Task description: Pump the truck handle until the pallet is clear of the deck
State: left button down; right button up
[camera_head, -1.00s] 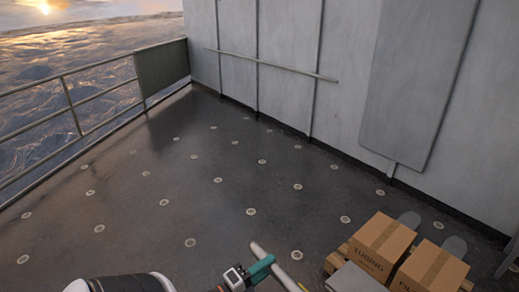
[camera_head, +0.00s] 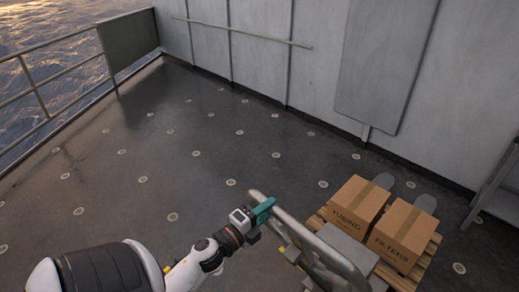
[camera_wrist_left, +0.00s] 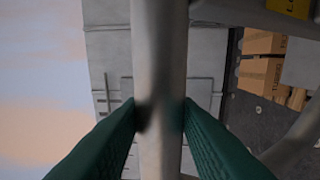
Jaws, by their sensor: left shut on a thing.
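The truck handle (camera_head: 312,238) is a pale grey metal loop, tilted, with its upper end towards the left. My left gripper (camera_head: 263,208) has green fingers and is shut on the bar at that end. In the left wrist view the bar (camera_wrist_left: 160,70) runs between the two green fingers (camera_wrist_left: 160,122). The truck's grey body (camera_head: 347,243) stands right of the handle. The wooden pallet (camera_head: 434,246) carries a TUBING box (camera_head: 352,206) and a FILTERS box (camera_head: 398,242). Rounded grey fork tips (camera_head: 426,203) show beyond the boxes. The gap under the pallet is hidden. My right gripper is out of view.
The dark deck (camera_head: 150,190) with pale round fittings is clear left of the truck. A railing (camera_head: 40,95) borders it on the left, with sea beyond. A grey wall (camera_head: 260,70) with a raised panel (camera_head: 385,65) closes the back. A grey metal stand (camera_head: 500,185) is at right.

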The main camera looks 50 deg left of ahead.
pick_arm(q)
jog(key=shift+d, duration=0.1)
jog(key=w+r, duration=0.2)
jog(key=w, duration=0.6)
jog(key=shift+r+g, duration=0.3)
jog(key=shift+r, duration=0.05)
jog(key=w+r, duration=0.2)
jog(key=w, duration=0.5)
jog(key=shift+w+g, duration=0.3)
jog(key=shift+w, duration=0.1)
jog(key=shift+d, duration=0.1)
jog(key=w+r, duration=0.1)
jog(key=w, duration=0.7)
jog(key=shift+r+g, duration=0.15)
jog(key=shift+g, duration=0.15)
